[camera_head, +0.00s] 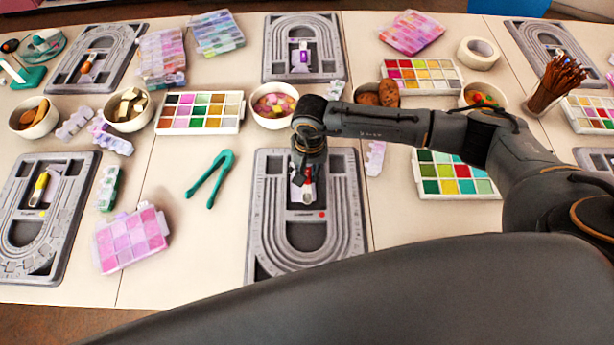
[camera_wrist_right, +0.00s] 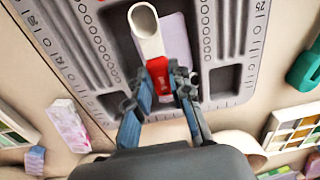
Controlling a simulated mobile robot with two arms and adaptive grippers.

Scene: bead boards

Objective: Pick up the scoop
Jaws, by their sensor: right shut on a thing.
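The scoop (camera_wrist_right: 148,32) has a white, hollow scoop end and a red handle in the right wrist view. My right gripper (camera_wrist_right: 168,78) is shut on the red handle. In the head view, the scoop (camera_head: 307,192) shows partly below my right gripper (camera_head: 305,172), over the middle of the grey bead board (camera_head: 345,215). I cannot tell whether the scoop touches the board. A pale purple rectangle (camera_wrist_right: 178,45) lies behind the scoop on the board. My left gripper is not in view.
Teal tweezers (camera_head: 210,175) lie left of the board. A pink bead box (camera_head: 130,240) is farther left. A bowl of pink beads (camera_head: 273,103) and a colour tray (camera_head: 198,112) stand behind. A green-and-red tray (camera_head: 458,178) lies right, partly behind my arm.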

